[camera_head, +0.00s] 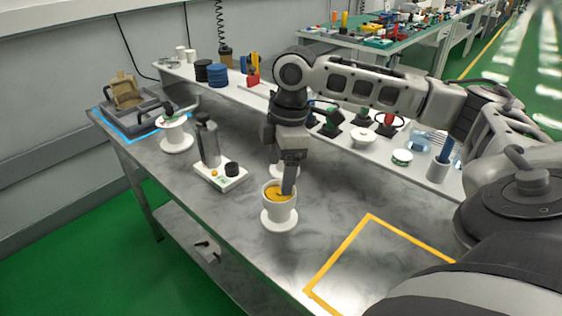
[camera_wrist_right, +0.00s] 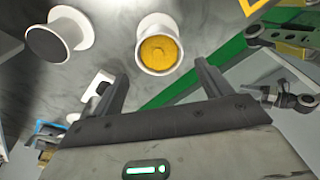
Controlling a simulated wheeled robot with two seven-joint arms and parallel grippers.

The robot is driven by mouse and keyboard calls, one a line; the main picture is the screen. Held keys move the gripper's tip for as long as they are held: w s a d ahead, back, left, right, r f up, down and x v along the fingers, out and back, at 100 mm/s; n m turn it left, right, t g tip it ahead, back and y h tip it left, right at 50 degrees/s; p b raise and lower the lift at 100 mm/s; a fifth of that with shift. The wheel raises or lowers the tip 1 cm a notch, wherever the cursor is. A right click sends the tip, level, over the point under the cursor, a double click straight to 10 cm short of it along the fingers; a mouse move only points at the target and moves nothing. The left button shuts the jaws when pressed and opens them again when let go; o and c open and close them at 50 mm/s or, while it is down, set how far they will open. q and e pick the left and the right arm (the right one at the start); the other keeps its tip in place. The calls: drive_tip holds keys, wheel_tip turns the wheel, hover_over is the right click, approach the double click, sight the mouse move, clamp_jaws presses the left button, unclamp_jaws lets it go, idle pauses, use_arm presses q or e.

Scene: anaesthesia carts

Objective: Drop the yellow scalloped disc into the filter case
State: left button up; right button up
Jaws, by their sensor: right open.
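The yellow scalloped disc (camera_head: 277,191) lies inside the mouth of a white cup-shaped holder (camera_head: 279,217) on a round base, which I take to be the filter case. In the right wrist view the disc (camera_wrist_right: 159,53) sits flat within the white rim (camera_wrist_right: 144,31). My right gripper (camera_head: 289,188) points down over the cup, partly hiding the disc. In the right wrist view its fingers (camera_wrist_right: 162,88) are spread with nothing between them, and the cup shows beyond their tips. My left gripper is in neither view.
A white spool-like piece (camera_wrist_right: 72,28) stands close to the cup. A white tray with a grey bottle (camera_head: 208,145) is to the left, and another white stand (camera_head: 175,140) lies further left. A yellow-taped square (camera_head: 335,263) at the right is empty. A shelf with several items runs behind.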

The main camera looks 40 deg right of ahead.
wheel_tip(320, 180, up, 3)
drive_tip(key=shift+f+p, duration=0.1)
drive_tip(key=shift+p, duration=0.7)
drive_tip(key=shift+r, duration=0.8)
